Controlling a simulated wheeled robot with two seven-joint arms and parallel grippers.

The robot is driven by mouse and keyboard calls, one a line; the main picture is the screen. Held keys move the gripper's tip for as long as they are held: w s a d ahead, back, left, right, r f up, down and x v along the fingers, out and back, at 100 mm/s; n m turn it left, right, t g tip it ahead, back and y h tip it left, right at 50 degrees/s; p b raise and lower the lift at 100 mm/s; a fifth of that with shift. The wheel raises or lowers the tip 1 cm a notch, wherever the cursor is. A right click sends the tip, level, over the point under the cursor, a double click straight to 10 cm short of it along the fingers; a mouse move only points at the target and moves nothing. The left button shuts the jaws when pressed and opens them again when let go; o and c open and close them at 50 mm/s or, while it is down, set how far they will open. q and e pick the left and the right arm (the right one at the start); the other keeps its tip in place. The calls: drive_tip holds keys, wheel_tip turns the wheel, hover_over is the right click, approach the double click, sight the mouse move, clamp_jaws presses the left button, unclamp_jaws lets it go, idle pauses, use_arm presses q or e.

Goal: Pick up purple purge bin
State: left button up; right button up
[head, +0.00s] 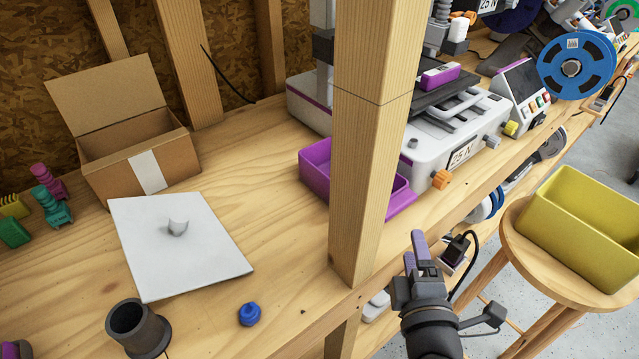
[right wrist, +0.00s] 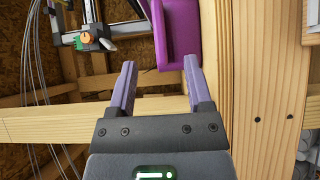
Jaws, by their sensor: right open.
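The purple purge bin (head: 400,199) sits on the wooden bench in front of the white printer. The wooden post hides its middle in the head view. My right gripper (head: 415,247) is off the bench's front edge, below and right of the bin in the picture, apart from it. In the right wrist view the bin (right wrist: 182,32) shows at the top, beyond the fingertips and largely between their lines. The right gripper (right wrist: 158,68) is open with nothing between its fingers. I do not see my left gripper.
The wooden post (head: 362,140) stands at the bench edge left of my right gripper. A stool with a yellow bin (head: 590,215) is at right. A cardboard box (head: 140,160), white sheet (head: 205,262), dark cup (head: 138,328) and blue part (head: 249,314) are on the left bench.

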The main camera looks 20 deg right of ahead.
sight(407, 207)
drive_tip(key=x, duration=0.9)
drive_tip(key=shift+d, duration=0.25)
clamp_jaws()
